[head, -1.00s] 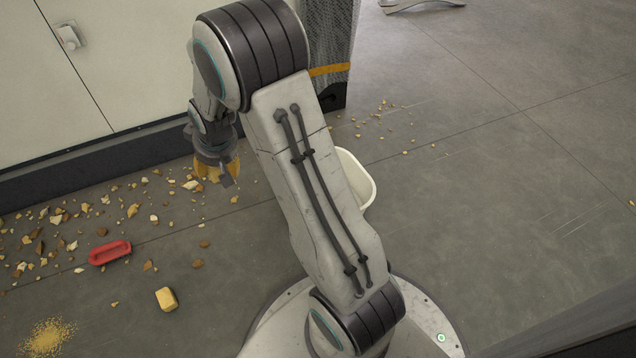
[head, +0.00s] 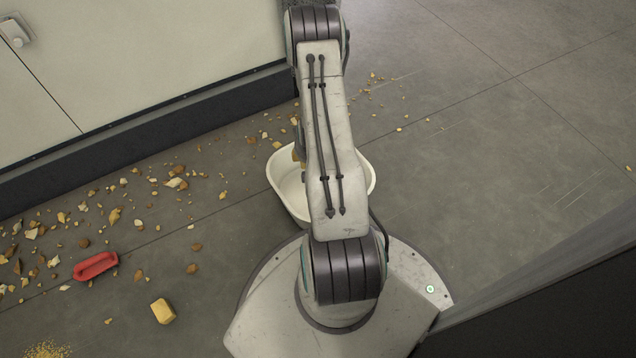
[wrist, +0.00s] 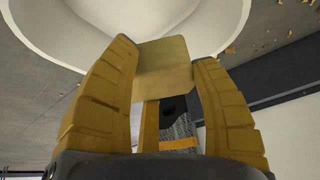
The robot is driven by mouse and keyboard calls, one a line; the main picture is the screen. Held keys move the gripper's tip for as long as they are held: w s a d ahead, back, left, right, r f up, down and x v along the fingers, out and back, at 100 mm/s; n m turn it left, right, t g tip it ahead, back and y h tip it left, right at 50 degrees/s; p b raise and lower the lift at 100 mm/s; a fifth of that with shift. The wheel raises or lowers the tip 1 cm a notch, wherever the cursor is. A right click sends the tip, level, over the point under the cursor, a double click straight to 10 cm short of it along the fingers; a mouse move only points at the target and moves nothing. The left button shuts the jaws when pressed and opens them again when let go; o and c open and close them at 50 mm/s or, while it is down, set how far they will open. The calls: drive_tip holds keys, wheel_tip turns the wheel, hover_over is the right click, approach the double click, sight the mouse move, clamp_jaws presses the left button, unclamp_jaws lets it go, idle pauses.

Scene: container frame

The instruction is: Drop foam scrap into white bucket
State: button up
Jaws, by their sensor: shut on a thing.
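My gripper (wrist: 165,75) shows in the wrist view with its two yellow ridged fingers closed on a tan foam scrap (wrist: 165,62). The scrap is held between the fingertips, and the white bucket (wrist: 232,40) lies just beyond it in that view. In the head view the white bucket (head: 281,180) stands on the floor, partly hidden behind my arm. My gripper is mostly hidden there by my arm; a small yellowish part shows near the bucket's rim. Whether the scrap is fully over the bucket's opening is hard to tell.
A red tray-like object (head: 95,266) and a yellow block (head: 163,311) lie on the floor at the left. Many crumbs and chips are scattered along the dark base of a pale cabinet (head: 130,60). The floor at the right is largely clear.

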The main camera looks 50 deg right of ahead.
drive_tip(key=shift+m, duration=0.5)
drive_tip(key=d+f, duration=0.1)
drive_tip(key=d, duration=0.1)
drive_tip(key=s+d+f, duration=0.1)
drive_tip(key=d+f, duration=0.1)
drive_tip(key=shift+d+f, duration=0.1)
wheel_tip(320, 180, down, 6)
drive_tip(key=b, duration=0.2)
drive_tip(key=shift+w+d+f, duration=0.15)
drive_tip(key=shift+w+d, duration=0.15)
drive_tip(key=shift+d, duration=0.15)
drive_tip(key=o, duration=0.8)
drive_tip(key=v, duration=1.2)
drive_tip(key=shift+w+a, duration=0.1)
drive_tip(key=shift+a, duration=0.05)
